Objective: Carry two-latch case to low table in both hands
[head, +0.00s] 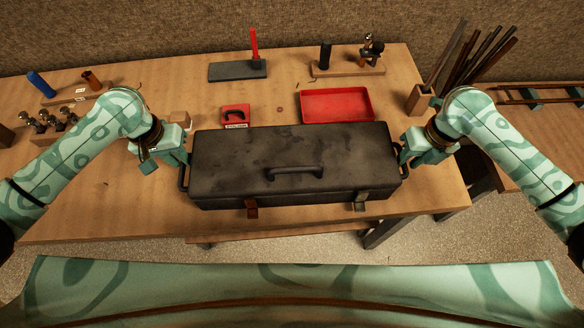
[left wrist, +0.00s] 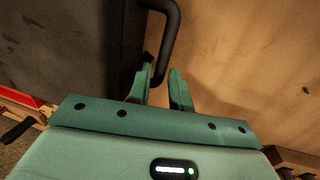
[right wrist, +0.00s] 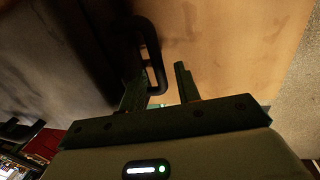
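The two-latch case (head: 290,160) is a long dark box, lid shut, at the front of the wooden workbench (head: 150,205). It has a top handle and two front latches, (head: 252,208) and (head: 361,201). My left gripper (head: 181,166) is at its left end. In the left wrist view its fingers (left wrist: 160,88) stand apart, with the side handle (left wrist: 168,35) reaching between them. My right gripper (head: 405,160) is at the right end. In the right wrist view its fingers (right wrist: 158,88) are apart around the lower part of the other side handle (right wrist: 152,62). Neither gripper is closed on a handle.
Behind the case are a red tray (head: 338,104), a small red box (head: 235,116) and a red-handled tool on a dark slab (head: 238,71). A second wooden surface (head: 520,125) lies to the right, beside rods in a block (head: 421,99). Speckled floor shows in front.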

